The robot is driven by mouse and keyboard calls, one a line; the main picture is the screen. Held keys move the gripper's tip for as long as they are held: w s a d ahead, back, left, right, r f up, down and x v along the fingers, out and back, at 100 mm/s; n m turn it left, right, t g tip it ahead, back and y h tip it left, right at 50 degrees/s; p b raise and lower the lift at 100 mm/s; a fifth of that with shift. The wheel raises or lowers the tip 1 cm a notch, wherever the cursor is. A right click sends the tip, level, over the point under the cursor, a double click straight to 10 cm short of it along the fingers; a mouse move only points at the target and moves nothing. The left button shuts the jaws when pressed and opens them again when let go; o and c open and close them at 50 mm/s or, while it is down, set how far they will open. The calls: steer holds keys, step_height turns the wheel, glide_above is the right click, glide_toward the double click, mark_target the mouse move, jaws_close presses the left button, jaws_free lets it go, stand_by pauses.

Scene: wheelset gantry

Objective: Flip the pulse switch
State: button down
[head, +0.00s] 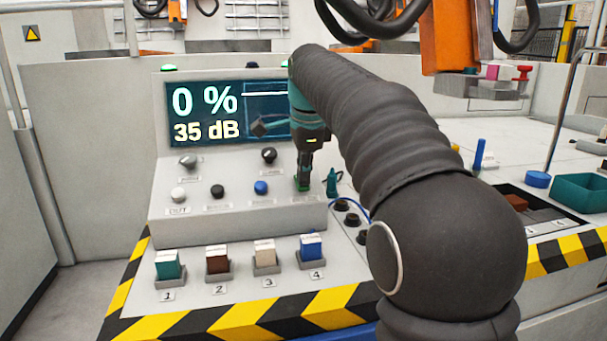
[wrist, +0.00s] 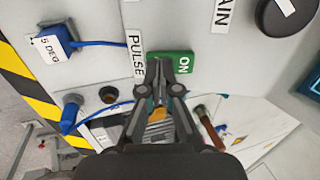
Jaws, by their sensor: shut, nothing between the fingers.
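The pulse switch (wrist: 183,64) is a green rocker with white "ON" lettering, beside a white "PULSE" label (wrist: 137,55) in the wrist view. My gripper (wrist: 159,68) is shut and empty, its fingertips over the switch's label-side end and hiding that end. Whether the tips touch the switch I cannot tell. In the head view my gripper (head: 304,172) points down at the sloped console, with a bit of the green switch (head: 303,185) showing at its tips.
The console screen (head: 228,112) reads 0 % and 35 dB. Knobs and buttons, including a blue button (head: 261,187), sit left of my gripper. A green object (head: 333,183) stands close on its right. Numbered coloured blocks, such as the blue one (head: 311,246), line the front.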

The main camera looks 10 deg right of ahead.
steer(key=shift+s+f+t+b, duration=0.1)
steer(key=shift+f+t+b, duration=0.45)
steer(key=shift+b, duration=0.55)
steer(key=shift+f+b, duration=0.1)
steer(key=shift+b, duration=0.3)
steer(key=shift+r+p, duration=0.2)
steer(key=shift+p, duration=0.1)
steer(key=shift+w+r+p, duration=0.1)
steer(key=shift+w+p, duration=0.1)
steer(key=shift+p, duration=0.1)
steer(key=shift+w+r, duration=0.1)
steer(key=shift+w+r+p, duration=0.1)
steer(key=shift+w+p, duration=0.35)
steer(key=shift+p, duration=0.25)
